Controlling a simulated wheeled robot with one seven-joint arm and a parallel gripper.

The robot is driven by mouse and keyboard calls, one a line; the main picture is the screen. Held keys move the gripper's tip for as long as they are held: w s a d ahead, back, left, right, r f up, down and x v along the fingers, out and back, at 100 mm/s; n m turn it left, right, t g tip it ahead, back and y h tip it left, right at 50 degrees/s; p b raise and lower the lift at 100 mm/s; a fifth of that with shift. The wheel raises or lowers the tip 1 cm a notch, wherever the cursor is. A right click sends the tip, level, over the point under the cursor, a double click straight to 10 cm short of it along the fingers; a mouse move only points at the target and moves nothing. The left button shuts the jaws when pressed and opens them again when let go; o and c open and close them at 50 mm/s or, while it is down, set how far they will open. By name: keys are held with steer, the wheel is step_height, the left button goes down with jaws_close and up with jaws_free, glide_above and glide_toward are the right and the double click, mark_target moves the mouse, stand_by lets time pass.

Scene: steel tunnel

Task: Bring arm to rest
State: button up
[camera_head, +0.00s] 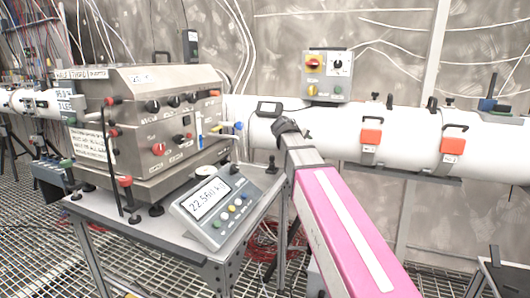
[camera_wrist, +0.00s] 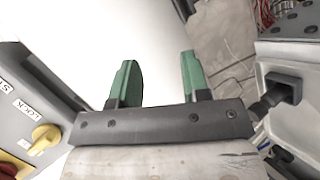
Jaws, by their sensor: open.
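My gripper (camera_wrist: 160,82) shows in the wrist view with its two green fingers spread apart and nothing between them. A smooth white surface, seemingly the white pipe (camera_head: 400,135), fills the view behind the fingers. In the head view my arm, with a pink link, reaches up from the lower right toward the pipe. The arm's far end is dark and small there, and its fingers cannot be made out.
A grey control box (camera_head: 327,75) with knobs stands above the pipe. A panel with a yellow knob (camera_wrist: 43,138) is close at the left in the wrist view. A steel instrument (camera_head: 155,120) and a scale display (camera_head: 215,205) sit on a cart left of my arm.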

steer(key=s+d+f+m+g+y, duration=0.2)
steer(key=s+f, duration=0.3)
steer(key=f, duration=0.7)
steer(key=s+d+f+m+g+y, duration=0.15)
steer(key=s+f, duration=0.35)
steer(key=f, duration=0.7)
steer(key=s+a+f+m+g+y, duration=0.1)
steer(key=s+f+m+g+y, duration=0.2)
steer(key=s+f, duration=1.1)
step_height(320, 180, down, 2)
steer(key=shift+s+f+g+y, duration=0.1)
steer(key=shift+s+g+y, duration=0.3)
steer(key=shift+g+y, duration=0.5)
steer(key=shift+m, duration=0.25)
steer(key=shift+c, duration=0.3)
